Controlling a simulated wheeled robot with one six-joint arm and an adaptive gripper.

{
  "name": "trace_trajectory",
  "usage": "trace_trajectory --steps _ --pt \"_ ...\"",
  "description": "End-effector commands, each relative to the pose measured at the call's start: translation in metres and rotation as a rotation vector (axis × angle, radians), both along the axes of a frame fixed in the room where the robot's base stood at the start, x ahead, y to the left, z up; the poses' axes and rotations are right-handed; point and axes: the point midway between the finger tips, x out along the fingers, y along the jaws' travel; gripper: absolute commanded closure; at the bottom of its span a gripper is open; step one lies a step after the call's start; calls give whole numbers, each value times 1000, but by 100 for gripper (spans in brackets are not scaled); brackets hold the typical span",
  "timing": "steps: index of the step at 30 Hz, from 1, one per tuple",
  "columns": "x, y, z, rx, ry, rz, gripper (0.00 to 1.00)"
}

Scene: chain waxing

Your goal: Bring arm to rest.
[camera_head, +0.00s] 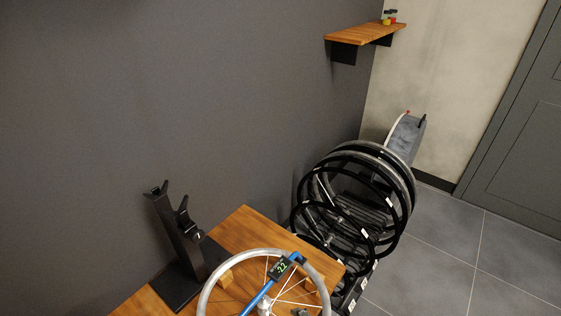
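My gripper and arm do not show in the head camera view, so I cannot see how the arm is held or whether the gripper is open. Below me is a wooden workbench (243,228). A spoked wheel (207,295) with a pale rim lies on it, cut off by the bottom edge of the picture. A blue tool (258,299) with a small dark display (281,268) reading about 22 lies across the wheel.
A black stand (178,240) rises from the bench beside the dark wall. Several black wheels (355,195) stand in a rack past the bench. A wooden shelf (366,34) with small items (389,17) hangs on the wall. Tiled floor (440,262) is clear at right, before a grey door (520,130).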

Motion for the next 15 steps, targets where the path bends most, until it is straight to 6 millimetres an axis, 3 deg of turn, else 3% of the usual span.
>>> trace_trajectory --steps 6,15 --pt "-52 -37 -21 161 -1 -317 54" --pt "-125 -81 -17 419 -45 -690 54"
